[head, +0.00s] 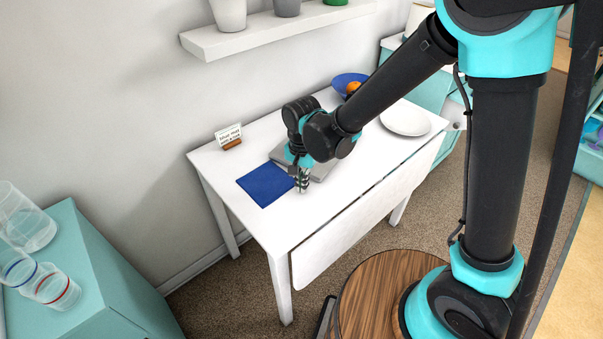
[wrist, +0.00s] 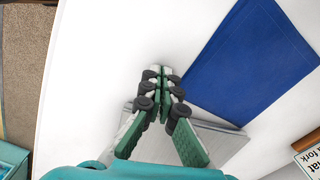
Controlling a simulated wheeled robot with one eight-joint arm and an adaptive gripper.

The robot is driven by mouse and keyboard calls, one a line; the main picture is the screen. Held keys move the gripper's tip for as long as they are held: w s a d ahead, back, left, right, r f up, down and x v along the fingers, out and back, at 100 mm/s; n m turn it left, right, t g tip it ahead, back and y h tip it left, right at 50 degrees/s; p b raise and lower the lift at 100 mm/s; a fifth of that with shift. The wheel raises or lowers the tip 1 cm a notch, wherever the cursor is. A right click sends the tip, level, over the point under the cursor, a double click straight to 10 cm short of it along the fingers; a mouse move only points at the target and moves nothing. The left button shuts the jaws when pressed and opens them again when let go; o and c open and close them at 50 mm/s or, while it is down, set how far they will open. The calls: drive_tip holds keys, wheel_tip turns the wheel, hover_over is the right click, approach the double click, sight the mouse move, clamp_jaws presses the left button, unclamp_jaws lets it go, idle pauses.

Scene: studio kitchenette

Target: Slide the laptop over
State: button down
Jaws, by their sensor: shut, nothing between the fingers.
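The grey laptop (head: 322,172) lies on the white table, mostly hidden behind my arm and gripper in the head view. In the wrist view a silver-grey part of the laptop (wrist: 222,142) shows below and right of the fingers. My gripper (head: 302,188) points down near the laptop's left side, by the corner of the blue cloth. In the wrist view the fingers (wrist: 163,72) are shut together and empty, with their tips over bare white table. I cannot tell whether the fingers touch the laptop.
The blue cloth (head: 263,186) lies beside the laptop on the white table (head: 262,222). A small sign (head: 229,136) stands at the back left. A white plate (head: 405,119) and a blue bowl (head: 347,80) with orange fruit are at the right. The table's front left is clear.

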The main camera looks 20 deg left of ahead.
sight(312, 172)
drive_tip(key=shift+w+d+r, duration=0.1)
drive_tip(key=shift+w+d, duration=0.05)
drive_tip(key=shift+w, duration=0.8)
drive_tip(key=shift+w+d, duration=0.1)
drive_tip(key=shift+w, duration=0.85)
drive_tip(key=shift+w+d, duration=0.2)
drive_tip(key=shift+w, duration=1.3)
drive_tip(key=shift+s, duration=0.15)
